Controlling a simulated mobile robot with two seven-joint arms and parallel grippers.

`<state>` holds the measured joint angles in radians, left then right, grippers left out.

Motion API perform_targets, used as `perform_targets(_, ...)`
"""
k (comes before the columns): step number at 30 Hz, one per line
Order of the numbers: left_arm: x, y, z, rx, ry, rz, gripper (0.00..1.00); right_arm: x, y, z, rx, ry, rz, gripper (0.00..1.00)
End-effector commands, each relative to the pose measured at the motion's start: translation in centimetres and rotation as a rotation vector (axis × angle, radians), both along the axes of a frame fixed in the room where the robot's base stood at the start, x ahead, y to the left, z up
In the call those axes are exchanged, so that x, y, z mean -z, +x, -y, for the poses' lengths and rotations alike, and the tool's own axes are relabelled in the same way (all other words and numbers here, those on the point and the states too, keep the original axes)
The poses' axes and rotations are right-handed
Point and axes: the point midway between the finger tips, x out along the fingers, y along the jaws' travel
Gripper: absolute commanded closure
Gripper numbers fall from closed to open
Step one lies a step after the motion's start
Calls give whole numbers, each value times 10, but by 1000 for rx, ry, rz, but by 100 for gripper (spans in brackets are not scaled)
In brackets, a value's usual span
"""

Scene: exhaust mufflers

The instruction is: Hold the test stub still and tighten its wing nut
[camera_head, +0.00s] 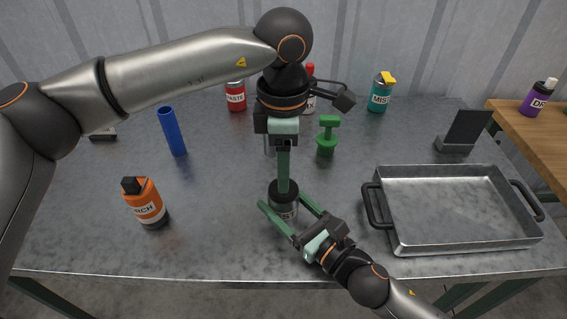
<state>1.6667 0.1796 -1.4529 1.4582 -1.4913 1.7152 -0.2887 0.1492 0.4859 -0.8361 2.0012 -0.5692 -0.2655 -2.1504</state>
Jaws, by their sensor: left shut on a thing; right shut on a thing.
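The test stub (286,211), a short grey cylinder with a dark top, stands upright near the table's front middle. My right gripper (283,201) comes in low from the front right and is shut on the stub, with one green finger along each side. My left gripper (283,188) points straight down over the stub and is shut at its dark top. The wing nut cannot be made out there; the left fingers hide that spot.
A metal tray (392,238) with black handles stands at the right. An orange torch bottle (147,203) and blue tube (171,132) stand left. Behind are a green T-shaped piece (327,136), red paste can (236,97) and teal can (380,94). The front left table is clear.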

Motion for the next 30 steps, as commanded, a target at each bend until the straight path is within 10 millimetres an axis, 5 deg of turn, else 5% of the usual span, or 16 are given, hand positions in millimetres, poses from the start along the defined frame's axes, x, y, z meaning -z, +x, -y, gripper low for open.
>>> perform_targets(21,-1,0,0,76,0,1,99,1,0,1,2,-2,-2,92)
perform_targets(22,-1,0,0,76,0,1,42,1,0,1,2,-2,-2,92)
perform_targets(30,0,0,0,75,0,0,12,1,0,1,2,-2,-2,92)
